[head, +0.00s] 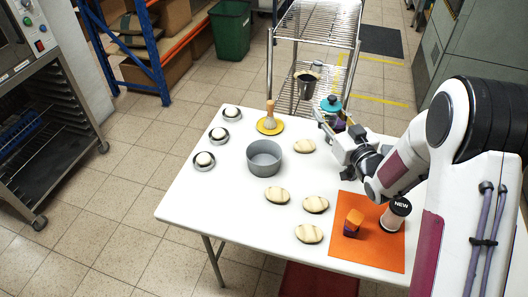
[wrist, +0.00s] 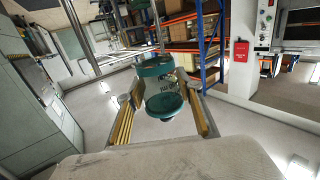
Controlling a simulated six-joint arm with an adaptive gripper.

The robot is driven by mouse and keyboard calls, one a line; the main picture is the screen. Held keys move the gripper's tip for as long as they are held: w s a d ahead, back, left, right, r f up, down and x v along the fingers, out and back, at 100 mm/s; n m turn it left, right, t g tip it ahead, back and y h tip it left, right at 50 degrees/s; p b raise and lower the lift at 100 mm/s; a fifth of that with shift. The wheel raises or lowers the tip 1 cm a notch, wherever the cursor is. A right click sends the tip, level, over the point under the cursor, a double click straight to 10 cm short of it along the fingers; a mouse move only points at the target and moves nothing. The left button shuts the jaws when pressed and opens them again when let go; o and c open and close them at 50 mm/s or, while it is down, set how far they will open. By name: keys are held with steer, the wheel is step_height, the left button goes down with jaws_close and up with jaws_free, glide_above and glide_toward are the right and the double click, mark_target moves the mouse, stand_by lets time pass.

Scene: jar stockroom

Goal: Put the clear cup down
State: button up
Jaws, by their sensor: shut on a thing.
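The clear cup, see-through with teal ends and a printed label, shows in the wrist view (wrist: 160,88) between my two fingers. My gripper (wrist: 158,98) is shut on it. In the head view my gripper (head: 328,118) is at the back right of the white table (head: 232,178), and the cup's teal part (head: 330,103) shows beside the fingers. A dark purple patch is just below it; I cannot tell whether it is part of the cup. The cup's lower end is hidden by my gripper, and I cannot tell its height over the table.
An orange mat (head: 345,252) holds an orange-and-purple block (head: 353,222); a jar marked NEW (head: 393,217) stands at its right. Several striped oval pieces lie around a grey pot (head: 265,158). A yellow disc (head: 270,126) carries a wooden-handled thing. A wire cart (head: 318,17) stands behind the table.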

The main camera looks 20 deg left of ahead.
steer(key=s+a, duration=0.3)
steer(key=a, duration=1.3)
steer(key=shift+s+d+f, duration=0.1)
steer(key=shift+d+f, duration=0.05)
steer(key=shift+f, duration=2.5)
steer(key=shift+f, duration=0.1)
steer(key=shift+f, duration=2.8)
steer(key=shift+f, duration=0.1)
steer(key=shift+f, duration=2)
steer(key=shift+f, duration=0.6)
